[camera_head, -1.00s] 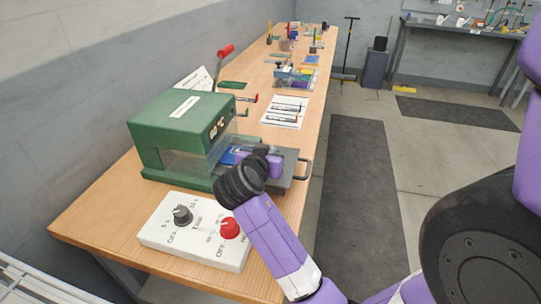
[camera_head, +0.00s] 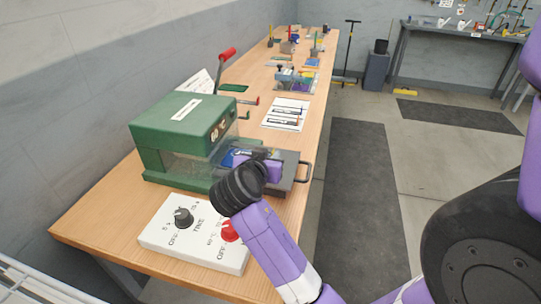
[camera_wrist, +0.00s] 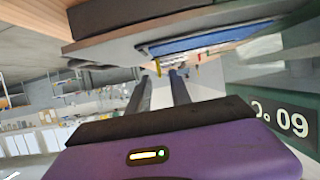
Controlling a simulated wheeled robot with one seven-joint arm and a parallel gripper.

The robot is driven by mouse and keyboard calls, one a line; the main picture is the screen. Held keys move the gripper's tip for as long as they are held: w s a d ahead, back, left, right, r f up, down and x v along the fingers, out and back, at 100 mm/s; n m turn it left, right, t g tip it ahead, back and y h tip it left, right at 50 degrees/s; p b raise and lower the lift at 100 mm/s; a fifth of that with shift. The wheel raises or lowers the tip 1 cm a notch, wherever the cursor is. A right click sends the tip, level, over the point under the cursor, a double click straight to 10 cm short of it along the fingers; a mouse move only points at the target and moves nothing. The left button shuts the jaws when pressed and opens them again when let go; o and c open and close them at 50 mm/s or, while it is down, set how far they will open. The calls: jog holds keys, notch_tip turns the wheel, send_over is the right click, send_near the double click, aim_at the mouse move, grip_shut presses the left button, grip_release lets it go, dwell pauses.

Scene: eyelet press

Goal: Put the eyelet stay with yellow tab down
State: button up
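The green eyelet press (camera_head: 182,125) stands on the wooden bench, with a grey tray (camera_head: 290,172) with a handle at its right side. In the wrist view, a small yellow tab (camera_wrist: 157,66) shows at the edge of a blue flat piece (camera_wrist: 205,38) on the tray. My gripper (camera_wrist: 160,76) has its two dark fingers apart, with clear space between them. The tab shows just past the fingertips, between them in the picture; I cannot tell whether anything touches.
A white control box (camera_head: 195,232) with a black knob and a red knob lies just below my wrist. A lever with a red grip (camera_head: 227,54) rises behind the press. A printed sheet (camera_head: 286,113) and several small items lie farther along the bench.

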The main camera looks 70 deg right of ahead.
jog(key=v, duration=1)
jog(key=shift+a, duration=0.15)
jog(key=shift+r, duration=0.1)
